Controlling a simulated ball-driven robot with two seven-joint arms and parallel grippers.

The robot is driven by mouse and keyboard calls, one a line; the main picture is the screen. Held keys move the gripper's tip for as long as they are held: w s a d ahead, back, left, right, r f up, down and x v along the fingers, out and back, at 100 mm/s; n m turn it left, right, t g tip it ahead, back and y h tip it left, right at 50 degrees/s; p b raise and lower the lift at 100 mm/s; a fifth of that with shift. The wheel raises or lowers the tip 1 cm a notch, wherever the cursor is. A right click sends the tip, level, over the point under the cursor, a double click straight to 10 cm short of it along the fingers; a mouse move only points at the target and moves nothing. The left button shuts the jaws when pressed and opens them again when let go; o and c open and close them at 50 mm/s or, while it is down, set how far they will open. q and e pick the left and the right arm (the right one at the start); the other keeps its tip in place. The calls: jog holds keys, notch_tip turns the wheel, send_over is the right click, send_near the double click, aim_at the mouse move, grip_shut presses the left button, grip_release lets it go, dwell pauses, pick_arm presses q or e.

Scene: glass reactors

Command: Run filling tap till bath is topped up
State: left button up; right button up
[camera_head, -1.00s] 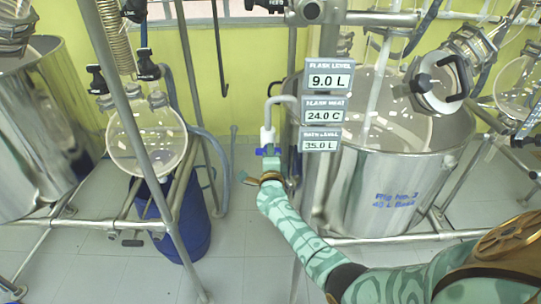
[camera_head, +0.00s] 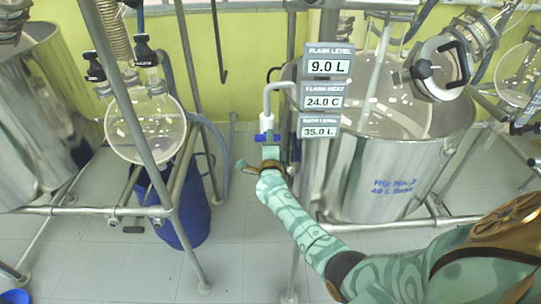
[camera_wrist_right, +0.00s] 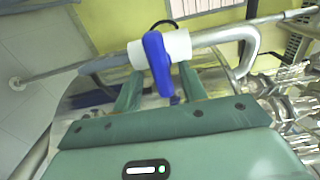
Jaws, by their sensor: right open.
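The filling tap (camera_head: 267,137) is a white pipe with a blue lever, standing at the left side of the large steel bath (camera_head: 385,185). In the right wrist view the blue lever (camera_wrist_right: 158,62) sits across the white tap body (camera_wrist_right: 178,45). My right gripper (camera_head: 269,153) is close in front of the tap, and its two green fingers (camera_wrist_right: 160,88) stand apart on either side of the lever; contact cannot be told. The bath level sign (camera_head: 320,126) reads 35.0 L. My left gripper is not in view.
Signs show flask level (camera_head: 329,62) 9.0 L and flask heat (camera_head: 324,96) 24.0 C. A round glass flask (camera_head: 145,128) on a metal frame and a blue drum (camera_head: 185,220) stand to the left. Steel posts and rails surround the bath.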

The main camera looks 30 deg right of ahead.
jog(key=p+v, duration=0.6)
jog(key=v, duration=0.9)
jog(key=shift+s, duration=0.35)
jog(key=shift+a, duration=0.1)
